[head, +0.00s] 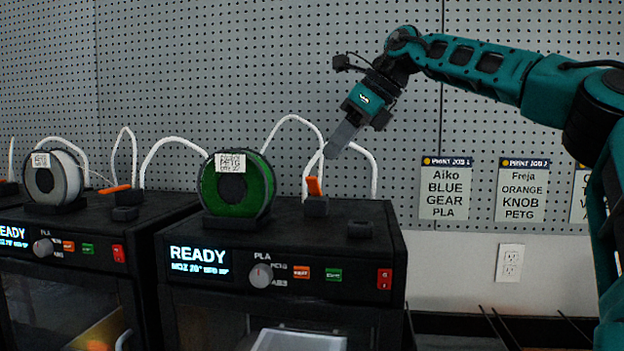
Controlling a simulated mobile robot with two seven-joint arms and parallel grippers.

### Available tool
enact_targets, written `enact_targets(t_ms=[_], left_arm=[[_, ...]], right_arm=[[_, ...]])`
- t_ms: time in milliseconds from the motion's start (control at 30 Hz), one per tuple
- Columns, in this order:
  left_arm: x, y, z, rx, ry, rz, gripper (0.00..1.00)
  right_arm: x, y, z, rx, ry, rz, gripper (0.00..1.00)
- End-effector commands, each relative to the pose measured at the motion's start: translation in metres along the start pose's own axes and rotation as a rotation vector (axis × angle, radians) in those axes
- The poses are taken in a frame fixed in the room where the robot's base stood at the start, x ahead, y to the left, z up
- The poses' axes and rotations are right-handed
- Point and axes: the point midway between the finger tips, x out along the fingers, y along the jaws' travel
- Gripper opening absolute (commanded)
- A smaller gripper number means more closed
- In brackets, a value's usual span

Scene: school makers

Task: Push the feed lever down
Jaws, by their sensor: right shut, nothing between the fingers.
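The orange feed lever (314,186) stands up from the top of the right-hand black printer (365,232), beside the white filament tube. My right gripper (330,153) is shut and empty, pointing down and left, with its fingertips just above the lever in the picture. I cannot tell whether the tips touch it. My left gripper is not in view.
A green filament spool (262,188) stands left of the lever. A second printer (75,240) with a grey spool (73,178) and another orange lever (113,189) is at left. A pegboard wall (220,60) stands behind. White tubes arch around the lever.

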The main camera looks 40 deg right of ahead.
Motion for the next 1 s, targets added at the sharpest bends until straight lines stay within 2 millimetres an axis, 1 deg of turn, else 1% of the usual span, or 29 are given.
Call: enact_targets(t_ms=[33, 100, 300, 500, 800, 867, 1000], left_arm=[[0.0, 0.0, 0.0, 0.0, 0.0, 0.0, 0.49], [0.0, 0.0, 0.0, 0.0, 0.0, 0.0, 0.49], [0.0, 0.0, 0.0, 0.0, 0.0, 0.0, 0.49], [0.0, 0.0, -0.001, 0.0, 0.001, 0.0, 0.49], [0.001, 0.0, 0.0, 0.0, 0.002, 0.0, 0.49], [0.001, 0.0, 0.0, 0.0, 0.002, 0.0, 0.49], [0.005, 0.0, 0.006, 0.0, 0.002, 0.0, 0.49]], right_arm=[[0.008, 0.0, 0.0, 0.001, 0.002, 0.002, 0.0], [0.017, 0.0, -0.001, 0.001, 0.001, 0.002, 0.0], [0.035, 0.0, 0.0, 0.001, 0.001, 0.001, 0.0], [0.042, 0.0, 0.0, 0.001, -0.001, -0.001, 0.0], [0.043, 0.0, 0.0, 0.001, -0.001, -0.001, 0.0], [0.044, 0.0, -0.002, 0.001, -0.001, -0.001, 0.0], [0.053, 0.0, -0.009, 0.001, 0.0, 0.0, 0.0]])
